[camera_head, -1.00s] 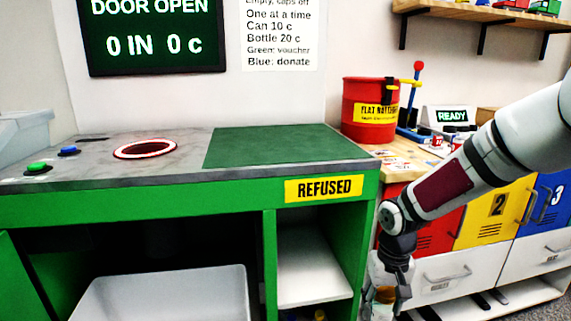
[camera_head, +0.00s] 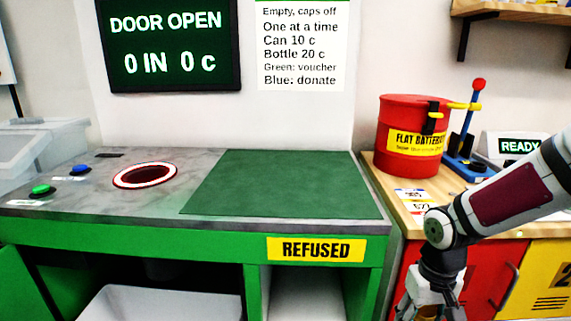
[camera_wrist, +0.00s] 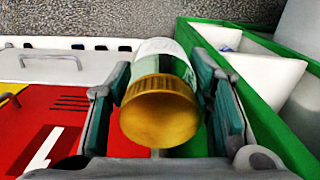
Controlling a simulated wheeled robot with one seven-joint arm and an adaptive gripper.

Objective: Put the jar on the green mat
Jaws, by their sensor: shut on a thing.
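The jar (camera_wrist: 160,108) has a gold lid and a pale body with a green band. In the wrist view it sits between the two fingers of my gripper (camera_wrist: 163,95), which is shut on it, lid toward the camera. The green mat (camera_head: 280,184) lies flat and bare on the right part of the grey counter top, up and left of my gripper.
A red round hole (camera_head: 145,175) and green and blue buttons (camera_head: 80,169) are left of the mat. A red battery bucket (camera_head: 410,138) stands on the wooden counter to the right. A yellow REFUSED label (camera_head: 316,249) marks the counter front.

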